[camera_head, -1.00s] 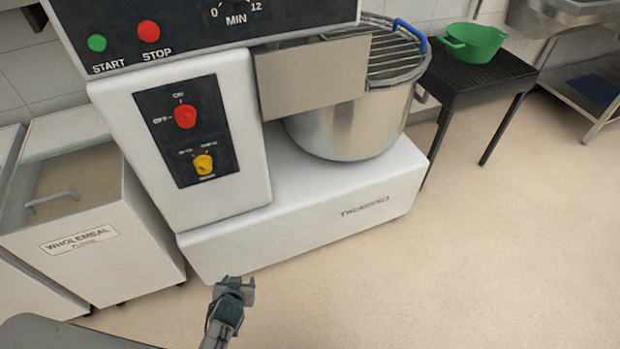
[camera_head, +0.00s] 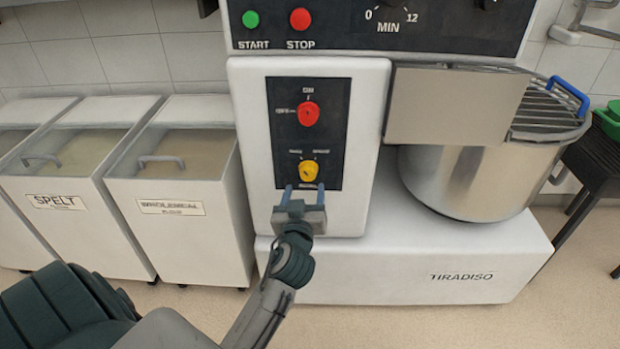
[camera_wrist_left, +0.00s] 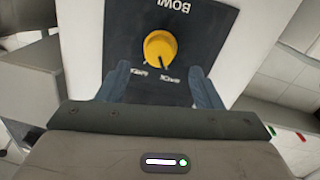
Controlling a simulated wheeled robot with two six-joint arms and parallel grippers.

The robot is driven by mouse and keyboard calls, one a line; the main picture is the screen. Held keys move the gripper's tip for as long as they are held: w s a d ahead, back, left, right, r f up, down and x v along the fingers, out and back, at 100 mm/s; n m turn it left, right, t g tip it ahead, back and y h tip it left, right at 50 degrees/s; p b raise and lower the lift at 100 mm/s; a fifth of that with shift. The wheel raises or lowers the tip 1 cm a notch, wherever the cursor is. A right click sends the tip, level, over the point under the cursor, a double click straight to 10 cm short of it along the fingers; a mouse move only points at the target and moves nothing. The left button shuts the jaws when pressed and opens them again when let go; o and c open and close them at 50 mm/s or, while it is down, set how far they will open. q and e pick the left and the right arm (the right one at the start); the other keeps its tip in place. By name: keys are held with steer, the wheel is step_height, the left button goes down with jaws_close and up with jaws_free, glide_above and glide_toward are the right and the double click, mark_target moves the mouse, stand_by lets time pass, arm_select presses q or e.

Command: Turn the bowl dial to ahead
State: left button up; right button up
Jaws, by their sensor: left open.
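The yellow bowl dial (camera_head: 308,171) sits low on the black control panel (camera_head: 334,110) of the mixer, below the red on/off switch (camera_head: 308,113). In the left wrist view the dial (camera_wrist_left: 160,48) has a dark pointer mark, and the word "BOWL" shows upside down near it; the small position labels are too blurred to read surely. My left gripper (camera_head: 303,190) is open, its two blue fingers pointing at the panel just below the dial. In the left wrist view the fingers (camera_wrist_left: 158,84) stand apart on either side, short of the dial, with nothing between them. My right gripper is not in view.
The steel mixing bowl (camera_head: 470,180) with its wire guard (camera_head: 545,112) stands right of the panel, above the white mixer base (camera_head: 440,268). Flour bins (camera_head: 180,235) stand at the left. Green START and red STOP buttons sit above the panel.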

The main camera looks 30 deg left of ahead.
mark_target(307, 176)
arm_select(q)
steer(key=x, duration=0.6)
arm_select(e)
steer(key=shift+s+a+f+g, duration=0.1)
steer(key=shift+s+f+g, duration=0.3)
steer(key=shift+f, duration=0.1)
